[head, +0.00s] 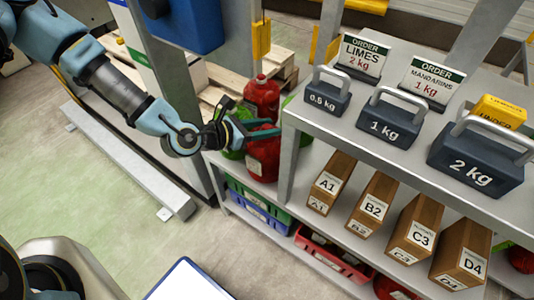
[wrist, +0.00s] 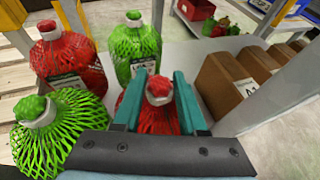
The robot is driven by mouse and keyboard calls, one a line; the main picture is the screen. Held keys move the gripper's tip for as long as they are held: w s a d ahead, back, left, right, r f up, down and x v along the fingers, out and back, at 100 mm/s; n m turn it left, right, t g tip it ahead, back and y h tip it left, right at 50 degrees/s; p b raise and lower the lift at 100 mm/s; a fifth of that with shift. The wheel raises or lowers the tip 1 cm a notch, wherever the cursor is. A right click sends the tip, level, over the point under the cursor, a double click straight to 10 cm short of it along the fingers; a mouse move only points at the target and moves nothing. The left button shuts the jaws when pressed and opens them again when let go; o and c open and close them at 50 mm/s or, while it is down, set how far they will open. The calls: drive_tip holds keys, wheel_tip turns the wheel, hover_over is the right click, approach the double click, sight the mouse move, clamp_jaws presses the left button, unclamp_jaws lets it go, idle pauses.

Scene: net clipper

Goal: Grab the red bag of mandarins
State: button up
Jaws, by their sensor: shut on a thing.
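A red net bag of mandarins (wrist: 158,120) with a white and red neck stands between my two teal fingers in the wrist view. It also shows in the head view (head: 264,158), under the fingers, on the middle shelf (head: 221,165). My gripper (wrist: 157,88) is shut on this bag near its top; in the head view my gripper (head: 262,130) reaches in from the left. A second red bag (wrist: 70,58) stands behind and to the left, and shows in the head view (head: 262,98). The held bag's lower part is hidden by my gripper in the wrist view.
Green net bags stand close by, one at the front left (wrist: 60,130) and one behind (wrist: 133,45). Brown boxes (wrist: 222,85) stand to the right. A grey shelf post (head: 290,160) and the weight-laden upper shelf (head: 345,130) are close on the right.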

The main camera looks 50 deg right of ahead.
clamp_jaws()
idle(0.8)
